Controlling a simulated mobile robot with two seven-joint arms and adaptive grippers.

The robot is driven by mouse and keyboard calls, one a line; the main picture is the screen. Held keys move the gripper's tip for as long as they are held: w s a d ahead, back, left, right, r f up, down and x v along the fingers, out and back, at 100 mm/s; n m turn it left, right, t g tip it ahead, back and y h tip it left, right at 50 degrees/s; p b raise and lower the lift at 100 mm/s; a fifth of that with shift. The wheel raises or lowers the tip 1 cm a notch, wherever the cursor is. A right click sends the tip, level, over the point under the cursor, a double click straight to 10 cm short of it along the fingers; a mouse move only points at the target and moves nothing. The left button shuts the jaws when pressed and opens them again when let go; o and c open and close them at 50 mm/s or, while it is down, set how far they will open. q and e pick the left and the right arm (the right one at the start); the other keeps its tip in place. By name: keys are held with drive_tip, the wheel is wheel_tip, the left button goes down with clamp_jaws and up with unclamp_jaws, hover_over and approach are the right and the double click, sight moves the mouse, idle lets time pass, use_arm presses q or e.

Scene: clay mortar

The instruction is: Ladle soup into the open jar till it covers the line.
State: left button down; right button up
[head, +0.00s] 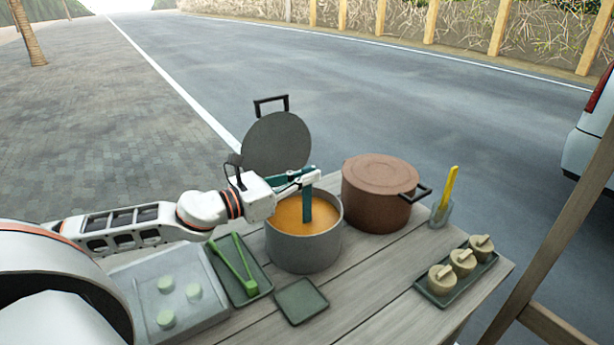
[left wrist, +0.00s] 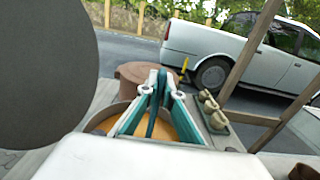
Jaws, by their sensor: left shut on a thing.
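My left gripper (head: 308,180) is over the grey pot (head: 303,254) and shut on the upright teal handle of the ladle (head: 307,207). The handle goes down into the orange soup (head: 284,216); its bowl is hidden. The left wrist view shows the gripper (left wrist: 157,88) closed around the handle, with the soup (left wrist: 165,132) below. Several small beige jars (head: 463,262) stand in a row on a green tray (head: 428,289) at the table's right. They seem topped with lids; I cannot make out an open jar or a line. My right gripper is not in view.
The pot's round grey lid (head: 277,145) stands raised behind it. A lidded brown pot (head: 380,190) is close on the right, then a glass (head: 440,216) with a yellow utensil. Green tongs (head: 242,258) and a square dish (head: 301,301) lie in front. The table's front right is clear.

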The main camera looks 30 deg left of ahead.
sight(307, 167)
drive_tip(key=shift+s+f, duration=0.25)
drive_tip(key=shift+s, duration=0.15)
use_arm(q)
drive_tip(key=shift+r+p, duration=0.75)
drive_tip(key=shift+r, duration=0.35)
drive_tip(key=shift+r+p, duration=0.95)
drive_tip(key=shift+r, duration=0.05)
drive_tip(key=shift+r+p, duration=3.1)
drive_tip(key=shift+r, duration=0.15)
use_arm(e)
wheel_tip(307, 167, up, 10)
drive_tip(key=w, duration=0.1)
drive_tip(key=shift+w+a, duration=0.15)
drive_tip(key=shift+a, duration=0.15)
use_arm(q)
drive_tip(key=shift+d+f, duration=0.1)
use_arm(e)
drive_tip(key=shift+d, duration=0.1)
